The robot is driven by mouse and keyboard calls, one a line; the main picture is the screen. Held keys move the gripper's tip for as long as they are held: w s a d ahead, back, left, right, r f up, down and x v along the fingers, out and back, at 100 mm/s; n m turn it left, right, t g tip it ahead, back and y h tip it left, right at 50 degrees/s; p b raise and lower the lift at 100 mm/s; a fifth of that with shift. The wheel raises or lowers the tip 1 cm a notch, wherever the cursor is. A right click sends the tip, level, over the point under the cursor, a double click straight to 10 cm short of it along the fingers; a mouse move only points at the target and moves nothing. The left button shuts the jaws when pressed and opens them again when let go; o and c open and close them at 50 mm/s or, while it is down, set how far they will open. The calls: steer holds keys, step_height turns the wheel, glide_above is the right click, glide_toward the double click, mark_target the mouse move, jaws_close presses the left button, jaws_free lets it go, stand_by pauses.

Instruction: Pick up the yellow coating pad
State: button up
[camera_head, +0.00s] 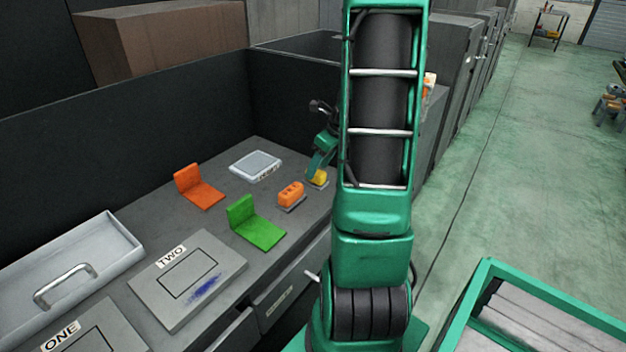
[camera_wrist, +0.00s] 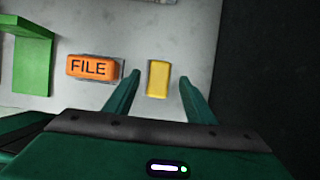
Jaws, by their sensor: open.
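The yellow coating pad (camera_wrist: 158,78) is a small yellow block lying on the grey bench top, near its right edge. In the wrist view my gripper (camera_wrist: 159,84) is open, with one green finger on each side of the pad and a gap on both sides. I cannot tell how high the fingertips are above the bench.
An orange block marked FILE (camera_wrist: 91,67) lies just left of my left finger. A green L-shaped piece (camera_head: 256,226), an orange L-shaped piece (camera_head: 198,188) and a grey tray (camera_head: 255,165) sit farther left. A plate marked TWO (camera_head: 186,300) lies nearer. A dark wall backs the bench.

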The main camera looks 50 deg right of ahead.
steer(key=shift+x, duration=1.55)
steer(key=c, duration=0.9)
steer(key=shift+c, duration=0.2)
steer(key=shift+r, duration=0.1)
steer(key=shift+r, duration=0.45)
step_height(320, 180, up, 3)
steer(key=shift+f, duration=0.1)
steer(key=w+a+r, duration=0.1)
steer(key=a+r, duration=0.6)
steer(key=a, duration=0.4)
steer(key=shift+w+a, duration=0.2)
steer(key=shift+a, duration=0.2)
